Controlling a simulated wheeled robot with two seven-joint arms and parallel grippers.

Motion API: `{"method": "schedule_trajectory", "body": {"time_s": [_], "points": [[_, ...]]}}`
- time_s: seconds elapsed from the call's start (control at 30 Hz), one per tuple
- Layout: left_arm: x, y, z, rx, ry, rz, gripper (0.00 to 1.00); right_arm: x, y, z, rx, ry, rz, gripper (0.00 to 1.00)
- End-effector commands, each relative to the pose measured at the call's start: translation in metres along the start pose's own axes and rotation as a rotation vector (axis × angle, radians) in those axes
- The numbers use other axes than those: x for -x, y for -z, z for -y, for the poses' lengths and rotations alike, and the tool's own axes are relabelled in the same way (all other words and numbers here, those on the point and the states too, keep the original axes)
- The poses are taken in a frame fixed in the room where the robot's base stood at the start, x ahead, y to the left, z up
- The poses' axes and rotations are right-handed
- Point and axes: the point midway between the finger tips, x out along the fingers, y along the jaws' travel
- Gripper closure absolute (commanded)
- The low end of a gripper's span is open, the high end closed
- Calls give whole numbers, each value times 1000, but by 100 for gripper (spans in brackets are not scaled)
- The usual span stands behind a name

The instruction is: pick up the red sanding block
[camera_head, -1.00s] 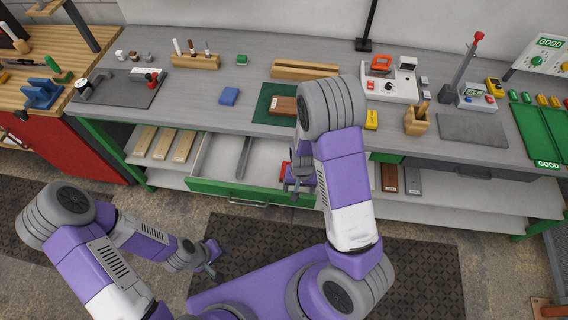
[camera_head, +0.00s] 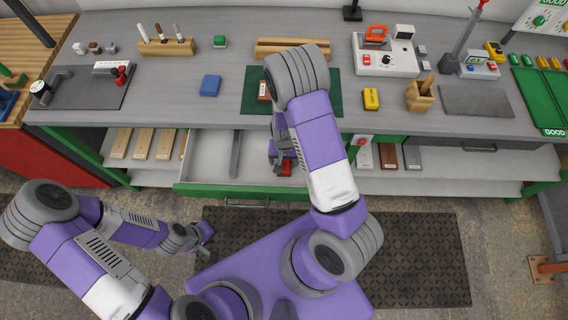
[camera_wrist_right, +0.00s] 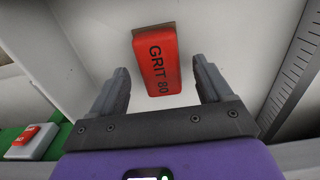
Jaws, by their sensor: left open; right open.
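The red sanding block, marked GRIT 80, (camera_wrist_right: 156,60) lies on the pale floor of the open drawer. In the head view only a small red part of it (camera_head: 286,168) shows beside my right gripper. My right gripper (camera_wrist_right: 160,72) is open above the drawer, with the block ahead of and partly between its fingers in the wrist view; I cannot tell whether they touch. In the head view the right gripper (camera_head: 280,155) is partly hidden by my arm. My left gripper (camera_head: 206,233) is open and empty, low in front of the bench.
The open drawer (camera_head: 205,190) has a green front and a grey divider (camera_head: 236,155). The bench top above holds a blue block (camera_head: 210,86), a green mat (camera_head: 334,103) and a yellow block (camera_head: 371,99). Wooden boards (camera_head: 142,144) lie on the shelf at left.

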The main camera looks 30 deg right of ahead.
Motion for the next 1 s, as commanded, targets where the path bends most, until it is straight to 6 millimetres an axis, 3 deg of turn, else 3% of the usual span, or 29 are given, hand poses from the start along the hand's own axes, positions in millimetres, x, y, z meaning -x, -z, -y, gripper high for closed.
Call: {"method": "schedule_trajectory", "body": {"time_s": [0.3, 0.7, 1.0], "points": [[-1, 0, 0, 0, 0, 0, 57, -5, 0, 1, 0, 2, -1, 23], [-1, 0, 0, 0, 0, 0, 57, -5, 0, 0, 0, 1, -1, 83], [1, 0, 0, 0, 0, 0, 57, 2, 0, 1, 1, 2, -2, 84]]}}
